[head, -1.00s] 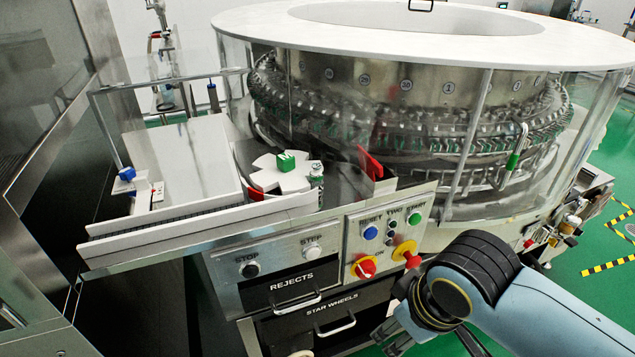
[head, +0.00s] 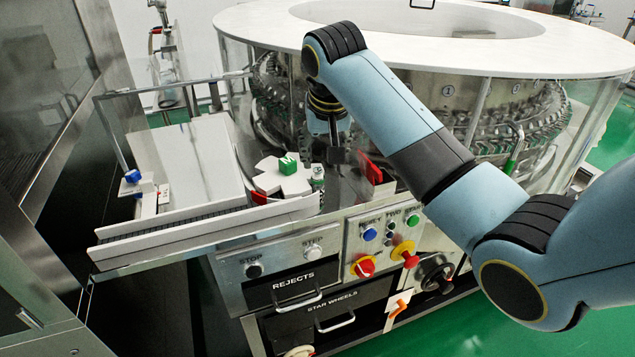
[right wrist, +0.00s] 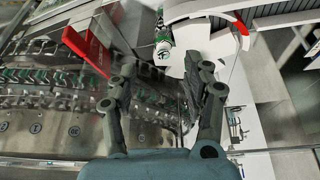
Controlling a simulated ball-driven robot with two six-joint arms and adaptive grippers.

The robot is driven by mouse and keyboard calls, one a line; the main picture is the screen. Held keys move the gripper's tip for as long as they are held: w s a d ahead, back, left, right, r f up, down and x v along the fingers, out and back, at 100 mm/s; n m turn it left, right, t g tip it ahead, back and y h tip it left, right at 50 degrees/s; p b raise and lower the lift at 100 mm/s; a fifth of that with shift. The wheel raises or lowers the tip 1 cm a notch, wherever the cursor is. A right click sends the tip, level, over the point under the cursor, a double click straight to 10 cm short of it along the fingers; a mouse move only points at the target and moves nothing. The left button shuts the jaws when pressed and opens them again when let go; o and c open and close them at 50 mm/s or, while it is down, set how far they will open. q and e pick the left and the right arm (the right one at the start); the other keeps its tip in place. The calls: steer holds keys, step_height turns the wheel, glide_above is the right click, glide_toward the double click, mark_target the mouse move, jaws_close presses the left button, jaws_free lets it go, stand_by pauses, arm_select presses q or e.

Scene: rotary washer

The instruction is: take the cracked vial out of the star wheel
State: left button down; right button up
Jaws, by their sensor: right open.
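The white star wheel (head: 268,182) with its green hub (head: 288,165) sits on the infeed deck. A small clear vial (head: 318,176) with a light cap stands upright at its right side; it also shows in the right wrist view (right wrist: 163,47). I cannot make out a crack. My right gripper (head: 335,155) hangs just behind and to the right of the vial, apart from it. In the right wrist view its two fingers (right wrist: 160,75) are spread and empty, with the vial beyond the tips. My left gripper is not in view.
A red guide piece (head: 371,168) stands right of the gripper. The clear guard and washer drum (head: 480,105) lie behind. A white rail (head: 200,232) runs in front of the deck. Buttons and the REJECTS drawer (head: 293,286) are below.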

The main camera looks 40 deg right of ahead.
mark_target(318, 169)
steer(key=x, duration=0.3)
steer(key=w+x, duration=0.1)
steer(key=x, duration=0.3)
steer(key=w+r+x, duration=0.1)
steer(key=x, duration=0.2)
steer(key=shift+w+d+f, duration=0.25)
steer(key=shift+d, duration=0.05)
steer(key=c, duration=0.8)
